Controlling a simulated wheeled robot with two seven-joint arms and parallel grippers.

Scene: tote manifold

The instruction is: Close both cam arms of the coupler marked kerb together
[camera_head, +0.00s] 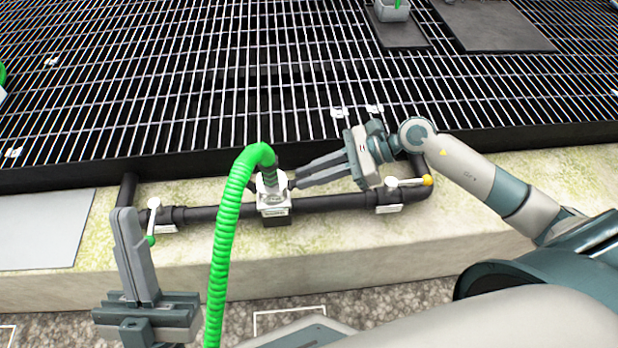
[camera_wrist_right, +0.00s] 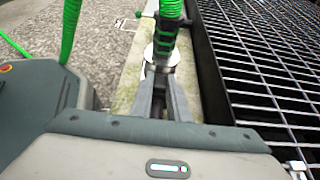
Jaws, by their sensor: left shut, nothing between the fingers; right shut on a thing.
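The coupler (camera_head: 271,192) is a pale metal fitting on a black pipe, with a green ribbed hose (camera_head: 229,218) rising from its top. It also shows in the right wrist view (camera_wrist_right: 163,52). A plate on its base is too small to read. My right gripper (camera_head: 293,181) reaches in from the right and is shut on a small part at the coupler's right side, likely a cam arm. The fingers hide most of it. The far cam arm cannot be made out clearly. My left gripper (camera_head: 124,212) is shut and empty, pointing up, left of the hose and apart from the coupler.
A valve with a white and green handle (camera_head: 153,225) stands left on the pipe (camera_head: 330,203). A valve with a yellow-tipped handle (camera_head: 408,182) stands right, near my right wrist. Dark grating (camera_head: 220,90) lies behind the mossy kerb (camera_head: 330,255). The hose hangs between my arms.

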